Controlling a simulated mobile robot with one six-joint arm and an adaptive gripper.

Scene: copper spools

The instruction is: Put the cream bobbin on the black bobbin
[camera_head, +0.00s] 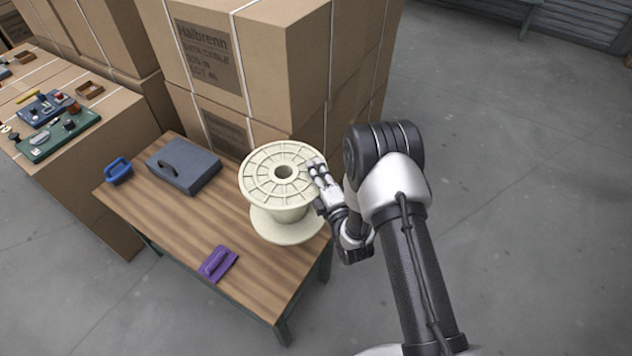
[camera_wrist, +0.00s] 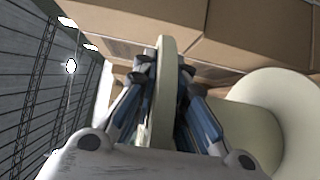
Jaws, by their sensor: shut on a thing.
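The cream bobbin (camera_head: 284,213) is upright near the right end of the wooden table (camera_head: 185,232), with its spoked round top flange facing up. I cannot tell whether its lower flange touches the tabletop. My gripper (camera_head: 319,176) is shut on the right rim of the top flange. In the wrist view the flange edge of the cream bobbin (camera_wrist: 164,80) stands between the two fingers, and its other flange shows at the right. I see no black bobbin in either view.
A dark grey case (camera_head: 183,167), a blue handled tool (camera_head: 118,170) and a purple handled tool (camera_head: 217,264) lie on the table. Tall cardboard boxes (camera_head: 270,60) stand close behind the bobbin. Open floor (camera_head: 520,200) lies to the right.

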